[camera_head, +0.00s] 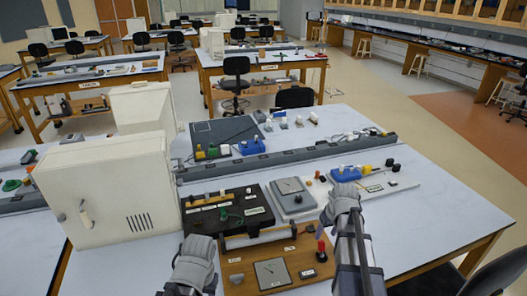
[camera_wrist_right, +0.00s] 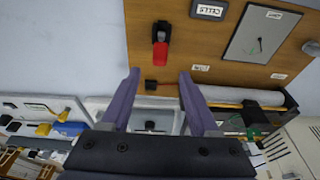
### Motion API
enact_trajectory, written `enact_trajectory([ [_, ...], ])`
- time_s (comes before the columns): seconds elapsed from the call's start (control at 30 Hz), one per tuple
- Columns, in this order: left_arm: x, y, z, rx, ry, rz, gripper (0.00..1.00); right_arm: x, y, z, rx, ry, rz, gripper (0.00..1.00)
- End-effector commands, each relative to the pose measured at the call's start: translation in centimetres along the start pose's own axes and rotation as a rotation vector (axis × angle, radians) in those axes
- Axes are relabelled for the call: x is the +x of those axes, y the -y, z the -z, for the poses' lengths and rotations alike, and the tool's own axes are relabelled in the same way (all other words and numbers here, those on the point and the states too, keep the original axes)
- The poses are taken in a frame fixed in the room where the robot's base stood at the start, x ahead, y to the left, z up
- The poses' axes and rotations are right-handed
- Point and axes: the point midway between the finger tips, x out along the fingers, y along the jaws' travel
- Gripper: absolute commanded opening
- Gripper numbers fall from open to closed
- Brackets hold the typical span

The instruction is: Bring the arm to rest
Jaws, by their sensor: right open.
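My right gripper (camera_head: 341,200) is over the bench (camera_head: 440,215), near the right end of the apparatus. In the right wrist view its two fingers (camera_wrist_right: 159,76) are spread apart, with nothing between them. Below it lies a wooden board (camera_wrist_right: 205,75) with a red-handled switch (camera_wrist_right: 160,52); the switch also shows in the head view (camera_head: 321,252). My left gripper (camera_head: 196,250) is low at the left in the head view, beside the wooden board (camera_head: 236,270). Its fingertips are not clear enough to show whether it is open.
A large white cabinet (camera_head: 105,195) stands at the left. A black board (camera_head: 245,205), a grey meter (camera_head: 292,197) and a white plate (camera_head: 400,183) with a blue part (camera_head: 346,174) lie ahead. The bench's right side is bare. A chair (camera_head: 495,275) stands at lower right.

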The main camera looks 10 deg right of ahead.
Motion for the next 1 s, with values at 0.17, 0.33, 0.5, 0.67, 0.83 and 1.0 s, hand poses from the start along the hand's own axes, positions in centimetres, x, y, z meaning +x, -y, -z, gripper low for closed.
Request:
enact_trajectory([
  [0.17,1.0,-0.1,0.1,0.0,0.0,0.0,0.49,1.0,4.6,-0.8,-0.042,0.032,0.012,0.61],
  [0.33,2.8,-0.3,0.2,0.002,0.0,0.0,0.49,2.5,14.2,-3.8,-0.131,0.113,0.019,0.61],
  [0.5,4.4,-0.4,0.3,0.003,0.0,0.001,0.49,3.2,22.6,-8.3,-0.219,0.192,0.0,0.61],
  [0.67,5.5,-0.5,0.3,0.003,0.0,0.001,0.49,3.4,27.6,-12.3,-0.282,0.243,-0.031,0.61],
  [0.83,6.1,-0.6,0.4,0.004,0.0,0.001,0.49,3.3,30.2,-14.9,-0.318,0.269,-0.057,0.61],
  [1.0,6.2,-0.6,0.4,0.004,0.0,0.001,0.49,3.1,30.9,-15.6,-0.327,0.277,-0.067,0.61],
])
